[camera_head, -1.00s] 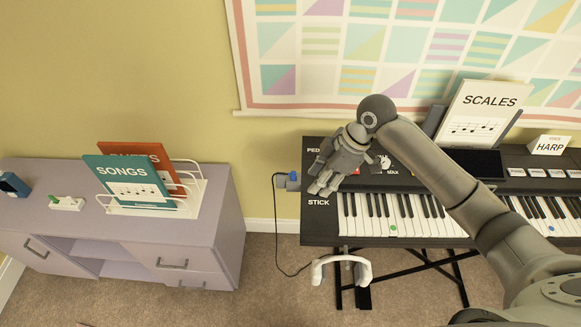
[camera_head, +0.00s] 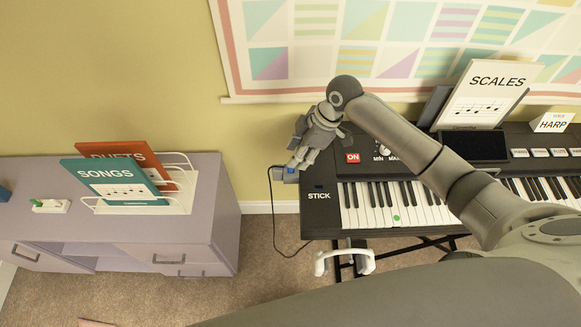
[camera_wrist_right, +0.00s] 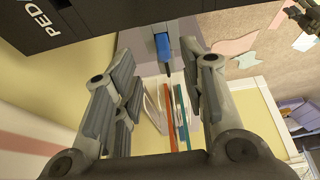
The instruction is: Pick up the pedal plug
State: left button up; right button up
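The pedal plug (camera_head: 291,172) is a small blue plug at the left end of the black keyboard (camera_head: 316,217), with a dark cord hanging from it to the floor. In the right wrist view the blue plug (camera_wrist_right: 162,47) shows at top centre, ahead of the fingers and between their lines. My right gripper (camera_head: 298,163) is just above and beside the plug in the head view. Its fingers (camera_wrist_right: 166,88) are apart with nothing between them. A dark jointed shape (camera_wrist_right: 304,16) at the wrist view's top right looks like my left gripper; its fingers are unclear.
A lilac cabinet (camera_head: 222,212) stands left, holding a wire rack (camera_head: 178,203) with SONGS (camera_head: 118,182) and DUETS books. White headphones (camera_head: 344,259) hang below the keyboard. A SCALES sheet (camera_head: 482,94) stands behind the keys. Carpet is open between cabinet and keyboard.

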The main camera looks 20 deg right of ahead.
aim_at(291, 170)
jog(key=x, duration=0.3)
jog(key=shift+s+a+f+p, duration=0.15)
jog(key=shift+s+a+p, duration=0.05)
jog(key=shift+a+p, duration=0.15)
jog(key=shift+w+f, duration=0.1)
jog(key=shift+f, duration=0.2)
grip_shut()
